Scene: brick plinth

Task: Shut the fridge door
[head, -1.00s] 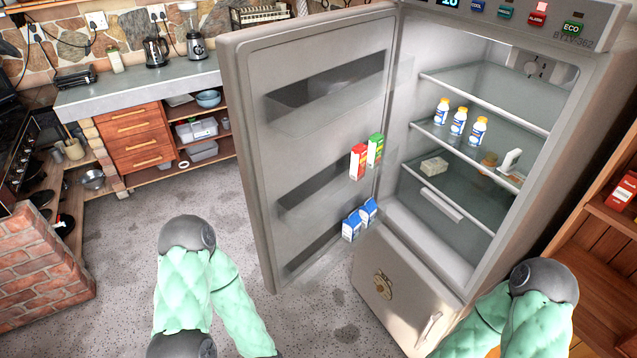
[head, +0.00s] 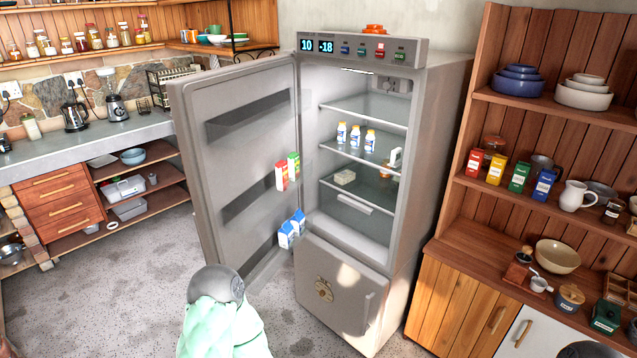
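The fridge (head: 445,150) stands in the middle of the head view with its upper compartment open and lit. Its door (head: 240,160) is swung wide to the left, with its inner side and shelves facing me. Red and green cartons and blue-white cartons (head: 286,235) sit on the door shelves. White bottles with blue labels (head: 356,137) stand on an inside shelf. The lower freezer door (head: 338,293) is shut. My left arm shows at the bottom, below the door, but its gripper is out of view. My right gripper is also out of view.
A wooden dresser (head: 465,228) with bowls, boxes and jars stands close to the right of the fridge. A counter (head: 100,138) with drawers and open shelves is behind the door to the left. The speckled floor (head: 130,285) at left is clear.

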